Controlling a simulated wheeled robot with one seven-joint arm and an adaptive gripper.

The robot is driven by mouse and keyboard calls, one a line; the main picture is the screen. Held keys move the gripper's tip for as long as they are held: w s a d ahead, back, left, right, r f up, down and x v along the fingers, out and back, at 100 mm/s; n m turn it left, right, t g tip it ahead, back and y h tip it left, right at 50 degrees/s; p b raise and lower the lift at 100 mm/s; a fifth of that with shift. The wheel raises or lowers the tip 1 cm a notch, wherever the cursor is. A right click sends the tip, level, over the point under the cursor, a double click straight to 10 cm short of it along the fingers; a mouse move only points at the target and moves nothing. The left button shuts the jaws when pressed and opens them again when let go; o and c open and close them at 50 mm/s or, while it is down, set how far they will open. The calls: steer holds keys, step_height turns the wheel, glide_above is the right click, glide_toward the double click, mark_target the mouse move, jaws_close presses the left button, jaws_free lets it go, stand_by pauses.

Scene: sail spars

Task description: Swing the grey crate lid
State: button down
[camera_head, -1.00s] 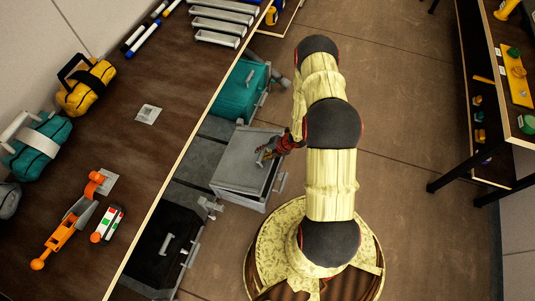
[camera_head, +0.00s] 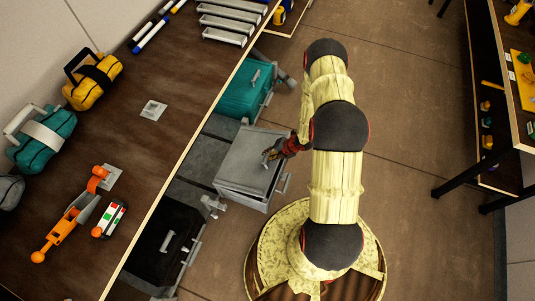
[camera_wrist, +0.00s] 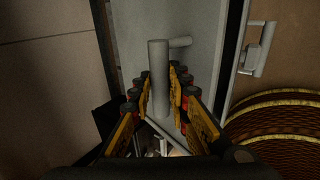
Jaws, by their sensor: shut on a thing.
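The grey crate (camera_head: 243,199) stands on the floor beside the long bench, with its flat grey lid (camera_head: 240,160) on top. My gripper (camera_head: 270,154) is over the lid's right part, reaching in from the right. In the wrist view, my gripper (camera_wrist: 161,92) has its fingers on both sides of a grey bar handle (camera_wrist: 159,65), shut on it. The pale lid surface (camera_wrist: 195,50) lies behind the handle.
A teal crate (camera_head: 239,98) stands behind the grey one, and a black crate (camera_head: 160,250) in front. The bench (camera_head: 165,110) edge runs close along the left. Open floor (camera_head: 405,150) lies to the right, up to a dark shelf (camera_head: 483,115).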

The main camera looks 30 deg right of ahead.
mark_target(274, 163)
steer(key=shift+s+d+f+b, duration=0.25)
steer(key=shift+f+b, duration=0.2)
steer(key=shift+f, duration=0.35)
steer(key=shift+s+d+f+b, duration=0.2)
steer(key=shift+s+f+b, duration=0.25)
steer(key=shift+f, duration=0.3)
steer(key=shift+s+d+f+b, duration=0.25)
steer(key=shift+f+b, duration=0.2)
steer(key=shift+f, duration=0.35)
steer(key=shift+s+d+f+b, duration=0.1)
steer(key=shift+s+f+b, duration=0.1)
steer(key=shift+f+b, duration=0.45)
steer(key=shift+s+d+f+b, duration=0.15)
steer(key=shift+f+b, duration=0.25)
steer(key=shift+f, duration=0.4)
steer(key=c, duration=1.7)
jaws_free()
steer(key=shift+w+r, duration=0.1)
steer(key=shift+r, duration=0.05)
steer(key=shift+o, duration=0.4)
steer(key=v, duration=1.2)
